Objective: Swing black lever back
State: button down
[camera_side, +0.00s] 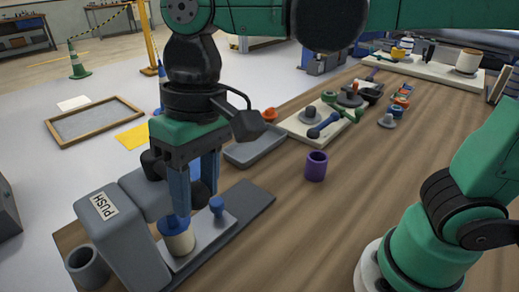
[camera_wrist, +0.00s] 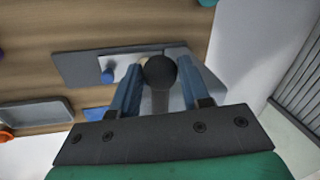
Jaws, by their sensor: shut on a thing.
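The black lever's round black knob (camera_wrist: 160,71) sits between my gripper's blue fingers, with its grey shaft (camera_wrist: 160,103) running toward the camera in the wrist view. My gripper (camera_side: 195,203) is shut on the lever and points down over the grey press-like fixture (camera_side: 132,240), which carries a PUSH label. In the side view the knob shows only partly between the fingers. The lever's pivot is hidden.
A blue knob (camera_side: 217,205) stands on the plate. A grey cup (camera_side: 87,266) is at the front left. A grey tray (camera_side: 255,148), purple cup (camera_side: 316,166) and cream board with parts (camera_side: 300,124) lie beyond. The wooden table's right middle is clear.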

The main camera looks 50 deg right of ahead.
jog(key=shift+a, duration=0.1)
jog(key=shift+c, duration=2.1)
grip_release()
jog(key=shift+r, duration=0.1)
jog(key=shift+w+d+r, duration=0.1)
jog(key=shift+d+r, duration=0.1)
jog(key=shift+r, duration=0.7)
jog(key=shift+s+d+r, duration=0.1)
jog(key=shift+d+r, duration=0.05)
jog(key=shift+r, duration=0.75)
jog(key=shift+w+d+r, duration=0.1)
jog(key=shift+d+r, duration=0.1)
jog(key=shift+r, duration=0.7)
jog(key=w+d+f+m+t+h, duration=0.1)
jog(key=d+f+t, duration=0.2)
jog(key=d+f, duration=0.2)
jog(key=w+d+f+m+t+h, duration=0.1)
jog(key=d+f+t, duration=0.3)
jog(key=d, duration=0.8)
notch_tip(320, 180, down, 2)
jog(key=shift+w+f+t, duration=0.15)
jog(key=shift+w+t, duration=0.1)
jog(key=shift+t, duration=0.05)
